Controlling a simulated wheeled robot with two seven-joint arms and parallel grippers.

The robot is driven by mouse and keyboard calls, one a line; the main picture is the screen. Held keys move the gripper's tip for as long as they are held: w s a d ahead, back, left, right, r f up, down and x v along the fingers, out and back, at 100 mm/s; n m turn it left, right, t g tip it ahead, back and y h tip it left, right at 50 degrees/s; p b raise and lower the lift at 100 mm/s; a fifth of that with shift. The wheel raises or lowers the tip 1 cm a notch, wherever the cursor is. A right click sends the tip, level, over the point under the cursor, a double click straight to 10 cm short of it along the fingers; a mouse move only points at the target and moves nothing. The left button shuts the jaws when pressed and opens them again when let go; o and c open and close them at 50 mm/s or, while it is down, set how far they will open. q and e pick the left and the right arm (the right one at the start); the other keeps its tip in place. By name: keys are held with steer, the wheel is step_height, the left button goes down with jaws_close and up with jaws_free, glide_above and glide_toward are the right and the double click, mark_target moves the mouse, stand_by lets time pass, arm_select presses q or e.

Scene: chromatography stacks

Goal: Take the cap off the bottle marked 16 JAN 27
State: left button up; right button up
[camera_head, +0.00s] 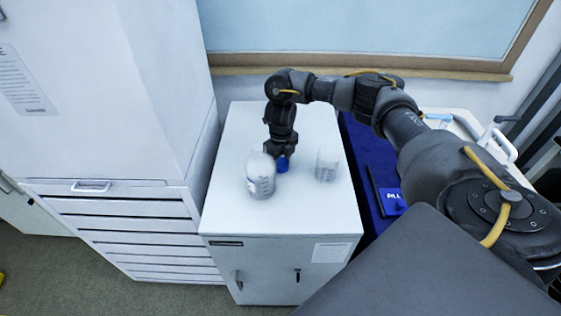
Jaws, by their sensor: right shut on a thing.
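A clear glass vessel (261,178) with pale contents and graduation marks stands on the white cabinet top. Its label is too small to read, so I cannot tell if it is the bottle marked 16 JAN 27. My right gripper (281,154) points down just behind and to the right of this vessel. It is shut on a blue cap (283,164), which shows at its tips. I cannot tell whether the cap is on a bottle or free of it. My left gripper is out of view.
A second clear glass vessel (327,165) stands to the right on the cabinet top (227,209). A tall white cabinet with drawers (145,225) borders the left. A blue surface (363,160) with a dark-and-blue item lies right. The cabinet top's front is clear.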

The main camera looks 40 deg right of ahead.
mark_target(281, 162)
steer(key=shift+f, duration=0.25)
steer(key=o, duration=1.1)
steer(key=shift+r, duration=0.1)
steer(key=shift+r, duration=0.35)
step_height(281, 162, up, 12)
steer(key=shift+f+p, duration=0.15)
steer(key=shift+p, duration=0.5)
